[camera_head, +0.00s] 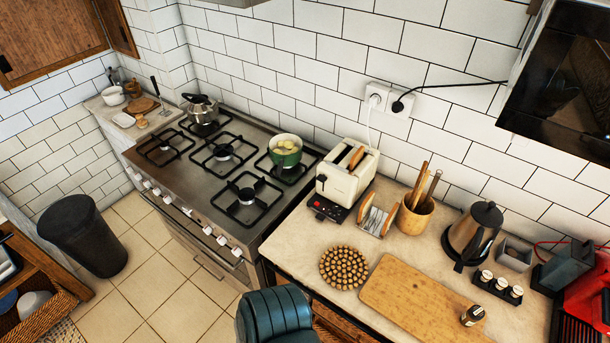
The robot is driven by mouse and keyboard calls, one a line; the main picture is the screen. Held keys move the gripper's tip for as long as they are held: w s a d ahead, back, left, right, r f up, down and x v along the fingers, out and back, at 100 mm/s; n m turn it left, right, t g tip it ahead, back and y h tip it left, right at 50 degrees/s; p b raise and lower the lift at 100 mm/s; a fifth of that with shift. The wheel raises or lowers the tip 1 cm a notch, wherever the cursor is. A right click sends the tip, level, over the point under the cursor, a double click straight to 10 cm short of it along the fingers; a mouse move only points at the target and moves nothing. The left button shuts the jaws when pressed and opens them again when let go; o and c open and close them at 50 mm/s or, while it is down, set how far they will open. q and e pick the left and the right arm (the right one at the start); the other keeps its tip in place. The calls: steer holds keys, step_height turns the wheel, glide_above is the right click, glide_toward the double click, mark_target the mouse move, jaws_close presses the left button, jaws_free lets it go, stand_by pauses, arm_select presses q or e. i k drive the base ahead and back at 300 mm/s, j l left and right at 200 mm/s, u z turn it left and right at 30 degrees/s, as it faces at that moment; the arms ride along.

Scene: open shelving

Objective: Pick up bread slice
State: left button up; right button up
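A cream toaster (345,185) stands on the counter just right of the stove. A browned bread slice (356,158) sticks up from one of its slots. A small rack (374,222) stands in front of the toaster and holds bread slices. One brown slice (390,219) shows at its right end and another (366,206) at its left end. The lower parts of the slices are hidden by the toaster and rack. Neither of my grippers is in view.
Around the rack are a utensil pot (414,216), a round studded trivet (344,268) and a wooden board (420,302) with a small jar (472,316). A kettle (472,235) stands farther right.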

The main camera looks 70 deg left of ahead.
mark_target(356, 159)
steer(key=u, duration=1.95)
